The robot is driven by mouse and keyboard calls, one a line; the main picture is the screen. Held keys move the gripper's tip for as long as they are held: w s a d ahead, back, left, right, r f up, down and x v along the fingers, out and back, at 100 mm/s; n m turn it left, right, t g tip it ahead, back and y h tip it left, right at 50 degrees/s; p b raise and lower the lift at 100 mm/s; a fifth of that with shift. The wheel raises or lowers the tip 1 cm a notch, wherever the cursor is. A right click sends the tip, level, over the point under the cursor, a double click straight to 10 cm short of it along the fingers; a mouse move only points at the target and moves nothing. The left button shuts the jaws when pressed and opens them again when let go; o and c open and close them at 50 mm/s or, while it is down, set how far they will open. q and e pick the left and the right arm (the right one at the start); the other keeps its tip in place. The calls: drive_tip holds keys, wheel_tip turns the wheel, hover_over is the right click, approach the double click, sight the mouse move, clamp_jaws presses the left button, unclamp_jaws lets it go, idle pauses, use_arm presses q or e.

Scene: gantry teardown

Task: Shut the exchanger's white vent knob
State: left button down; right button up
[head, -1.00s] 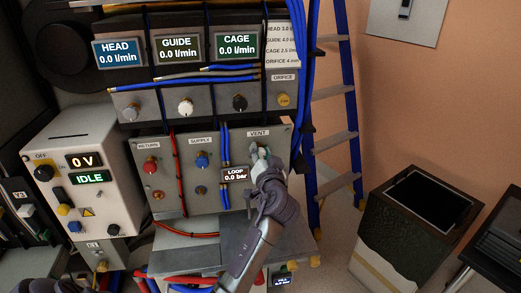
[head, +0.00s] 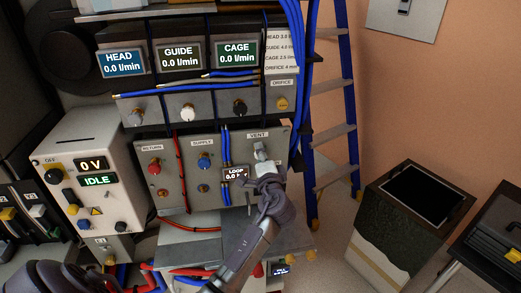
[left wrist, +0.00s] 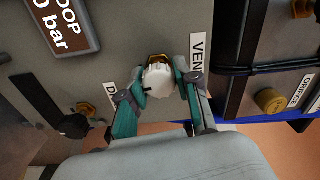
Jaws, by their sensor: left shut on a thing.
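The white vent knob (left wrist: 157,80) sits on a brass stem beside the VENT label in the left wrist view. My left gripper (left wrist: 160,87) has its two teal fingers on either side of the knob and is shut on it. In the head view the left gripper (head: 262,157) reaches up to the vent fitting at the right of the grey exchanger panel (head: 183,180), and its fingers largely hide the knob. My right gripper is not in view.
The LOOP display (head: 235,174) is just left of my gripper. Blue hoses (head: 301,80) and a blue ladder (head: 347,90) stand right of the panel. A flow panel (head: 215,104) with several knobs is above. A black-topped bin (head: 425,190) stands at right.

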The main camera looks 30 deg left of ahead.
use_arm(q)
drive_tip(key=shift+r+m+p, duration=0.15)
drive_tip(key=shift+m+p, duration=0.25)
drive_tip(key=shift+m, duration=0.4)
drive_tip(key=c, duration=0.8)
unclamp_jaws()
drive_tip(key=shift+w, duration=0.1)
drive_tip(key=shift+d, duration=0.1)
drive_tip(key=v, duration=1.2)
